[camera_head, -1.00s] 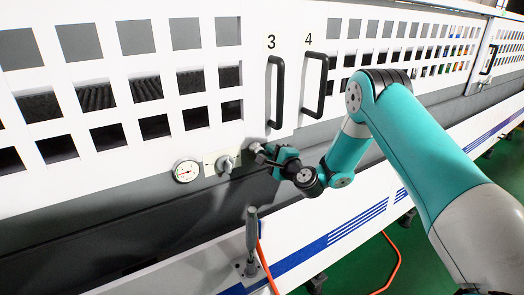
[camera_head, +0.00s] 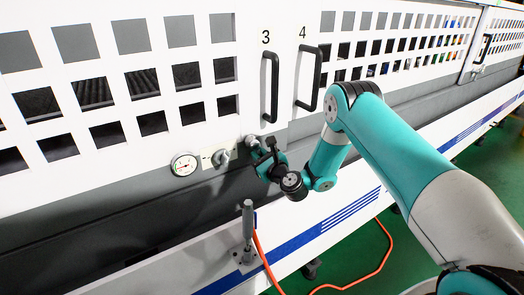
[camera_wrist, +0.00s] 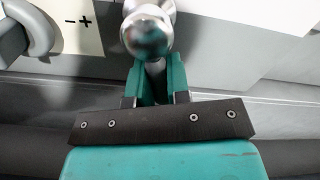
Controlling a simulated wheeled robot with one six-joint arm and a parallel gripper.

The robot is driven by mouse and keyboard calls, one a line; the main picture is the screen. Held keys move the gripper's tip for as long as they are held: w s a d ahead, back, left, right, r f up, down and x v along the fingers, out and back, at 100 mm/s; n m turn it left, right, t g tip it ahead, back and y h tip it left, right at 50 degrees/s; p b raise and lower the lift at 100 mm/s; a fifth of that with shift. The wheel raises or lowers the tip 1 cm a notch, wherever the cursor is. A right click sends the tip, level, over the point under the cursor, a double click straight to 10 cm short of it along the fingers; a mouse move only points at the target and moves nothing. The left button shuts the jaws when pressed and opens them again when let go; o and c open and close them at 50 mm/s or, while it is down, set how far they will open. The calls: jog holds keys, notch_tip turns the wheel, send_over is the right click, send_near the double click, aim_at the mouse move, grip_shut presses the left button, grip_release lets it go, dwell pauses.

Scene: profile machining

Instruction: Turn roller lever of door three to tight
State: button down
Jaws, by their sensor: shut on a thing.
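A metal lever with a shiny round end (camera_wrist: 147,32) sticks out of the grey panel below the door marked 3 in the wrist view. In the head view its silver end (camera_head: 251,141) shows small, just below the black handle of door 3 (camera_head: 269,88). My gripper (camera_wrist: 153,75) is shut on this lever, its two teal fingers meeting at the lower side of the round end. My gripper (camera_head: 262,152) also shows in the head view, reaching up to the lever from the lower right. The fingertips partly hide the lever's shaft.
A white plate with a second knob (camera_head: 221,156) and a round gauge (camera_head: 184,164) sit left of the lever. The handle of door 4 (camera_head: 309,78) is above right. A grey upright hand lever (camera_head: 248,222) stands in front on the white rail. An orange hose (camera_head: 352,283) lies on the green floor.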

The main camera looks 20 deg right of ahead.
jog(key=shift+a+r+m+p, duration=0.1)
jog(key=shift+a+m+p, duration=0.25)
jog(key=shift+m, duration=0.6)
jog(key=shift+a+m+p, duration=0.3)
jog(key=shift+m+p, duration=0.05)
jog(key=shift+m, duration=0.6)
jog(key=c, duration=1.1)
grip_release()
jog(key=shift+s, duration=0.1)
